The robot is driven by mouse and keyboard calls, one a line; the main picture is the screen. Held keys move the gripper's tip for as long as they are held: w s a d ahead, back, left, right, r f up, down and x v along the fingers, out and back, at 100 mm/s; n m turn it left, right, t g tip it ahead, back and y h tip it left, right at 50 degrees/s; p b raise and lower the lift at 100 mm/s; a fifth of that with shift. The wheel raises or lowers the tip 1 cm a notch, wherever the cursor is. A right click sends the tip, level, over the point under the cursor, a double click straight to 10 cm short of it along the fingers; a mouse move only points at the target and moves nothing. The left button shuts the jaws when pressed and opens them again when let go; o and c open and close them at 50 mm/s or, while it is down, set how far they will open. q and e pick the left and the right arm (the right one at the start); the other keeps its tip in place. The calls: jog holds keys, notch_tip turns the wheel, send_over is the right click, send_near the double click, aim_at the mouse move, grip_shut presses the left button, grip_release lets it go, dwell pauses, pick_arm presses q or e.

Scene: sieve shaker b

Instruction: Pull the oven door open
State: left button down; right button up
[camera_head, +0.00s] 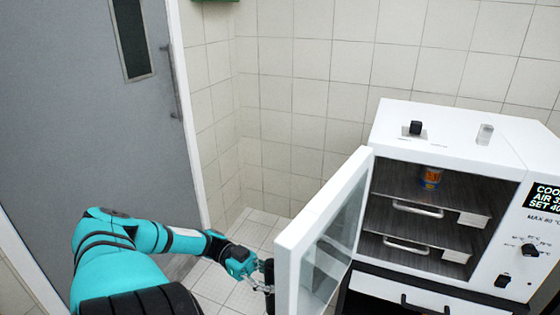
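The white oven (440,138) stands at the right. Its door (322,215), a white frame with a glass pane, is swung wide open toward the left and front, so the inside shows. My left gripper (266,272) is at the outer face of the door, low by its free edge, beside a dark part that looks like the door handle (270,287). The fingers are small and partly hidden there, so I cannot tell whether they are closed on it. My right gripper is out of view.
Inside the oven are shelves with metal handles (418,209) and a small orange and blue can (430,177). A control panel (528,240) is at the right. A grey door (90,120) is at the left. Tiled floor (262,232) is clear between them.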

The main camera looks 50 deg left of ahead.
pick_arm(q)
jog(key=shift+s+a+f, duration=0.1)
jog(key=shift+s+a, duration=0.1)
jog(key=shift+a, duration=0.1)
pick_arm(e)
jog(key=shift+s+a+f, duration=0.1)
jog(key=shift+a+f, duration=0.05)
pick_arm(q)
jog(key=c, duration=1.4)
grip_release()
jog(key=shift+s, duration=0.15)
jog(key=shift+o, duration=1.4)
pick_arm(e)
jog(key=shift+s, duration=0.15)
pick_arm(q)
jog(key=v, duration=1.2)
